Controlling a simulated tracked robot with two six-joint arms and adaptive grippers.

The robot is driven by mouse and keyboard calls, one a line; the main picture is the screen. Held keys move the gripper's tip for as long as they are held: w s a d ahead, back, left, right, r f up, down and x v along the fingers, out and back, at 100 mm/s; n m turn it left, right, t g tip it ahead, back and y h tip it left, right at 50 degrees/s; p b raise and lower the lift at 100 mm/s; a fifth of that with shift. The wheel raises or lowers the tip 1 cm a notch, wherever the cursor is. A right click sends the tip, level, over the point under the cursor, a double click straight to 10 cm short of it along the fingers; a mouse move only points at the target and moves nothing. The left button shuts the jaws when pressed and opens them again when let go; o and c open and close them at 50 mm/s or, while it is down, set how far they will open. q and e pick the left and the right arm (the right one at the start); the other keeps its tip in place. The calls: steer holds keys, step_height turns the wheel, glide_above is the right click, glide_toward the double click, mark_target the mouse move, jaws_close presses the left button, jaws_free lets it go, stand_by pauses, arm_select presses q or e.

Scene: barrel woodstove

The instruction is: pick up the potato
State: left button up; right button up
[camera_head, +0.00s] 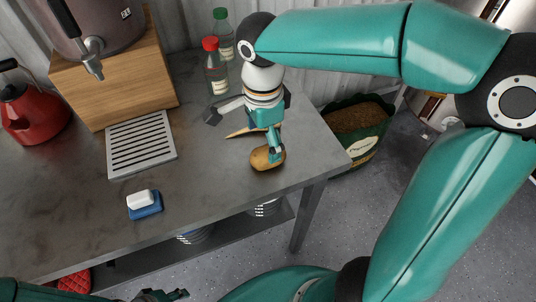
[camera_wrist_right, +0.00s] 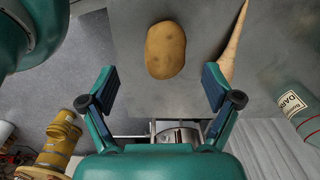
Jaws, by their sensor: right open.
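The brown potato (camera_head: 267,158) lies on the grey metal table (camera_head: 215,190) near its right front part. In the right wrist view the potato (camera_wrist_right: 165,50) lies ahead of the fingertips, roughly centred between them. My right gripper (camera_head: 268,143) is above the potato, pointing down and partly covering it in the head view. In the right wrist view the right gripper (camera_wrist_right: 160,72) has its fingers spread with nothing between them. My left gripper (camera_head: 162,295) shows only partly at the bottom edge, and its jaws cannot be made out.
A pale tapered root (camera_head: 239,132) lies beside the potato; it also shows in the wrist view (camera_wrist_right: 232,48). Two bottles (camera_head: 215,75) stand behind. A sponge (camera_head: 143,201), drip grate (camera_head: 140,145), wooden box (camera_head: 115,85) and red kettle (camera_head: 35,115) are left. The front middle is clear.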

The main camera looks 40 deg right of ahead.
mark_target(263, 153)
steer(key=shift+w+d+f, duration=0.1)
steer(key=shift+w+f, duration=0.05)
steer(key=shift+f, duration=1.65)
steer(key=shift+w+f, duration=0.15)
steer(key=shift+f, duration=1.65)
steer(key=c, duration=1.3)
